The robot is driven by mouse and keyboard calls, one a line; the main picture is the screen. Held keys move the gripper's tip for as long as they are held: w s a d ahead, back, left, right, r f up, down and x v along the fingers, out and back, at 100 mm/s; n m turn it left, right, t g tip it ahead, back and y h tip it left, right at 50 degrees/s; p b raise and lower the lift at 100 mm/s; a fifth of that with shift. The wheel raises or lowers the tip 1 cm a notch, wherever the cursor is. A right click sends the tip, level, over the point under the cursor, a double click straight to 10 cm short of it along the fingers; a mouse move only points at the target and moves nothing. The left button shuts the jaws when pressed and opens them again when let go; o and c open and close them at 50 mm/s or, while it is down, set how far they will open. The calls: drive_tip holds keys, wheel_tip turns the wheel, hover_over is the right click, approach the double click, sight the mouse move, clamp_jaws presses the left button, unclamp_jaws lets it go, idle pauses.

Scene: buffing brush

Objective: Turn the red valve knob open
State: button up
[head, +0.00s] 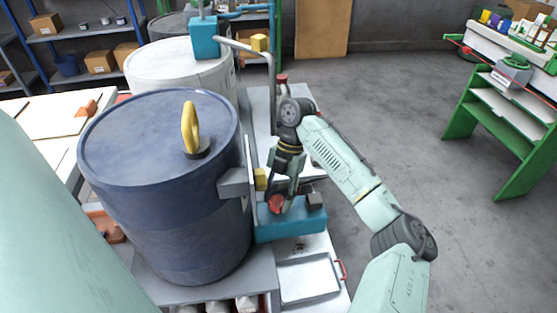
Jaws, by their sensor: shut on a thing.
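A red valve knob (276,204) sits at a teal block (290,229) to the right of the dark blue drum. My arm reaches in from the lower right, and my gripper (281,193) points down at the knob. Its fingers are closed around the red knob, partly covering it. The knob's exact turn angle cannot be told from this view. A second red piece (282,79) shows farther back, just behind my wrist.
The dark blue drum (165,190) with a yellow ring handle (190,128) stands close left. A grey bracket (236,183) and yellow block (261,180) are near the fingers. A white drum (170,72) and pipe (271,85) stand behind. Open floor (400,130) lies right.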

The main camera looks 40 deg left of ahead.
idle(0.4)
drive_tip(key=o, duration=1.2)
drive_tip(key=shift+c, duration=0.2)
drive_tip(key=v, duration=1.2)
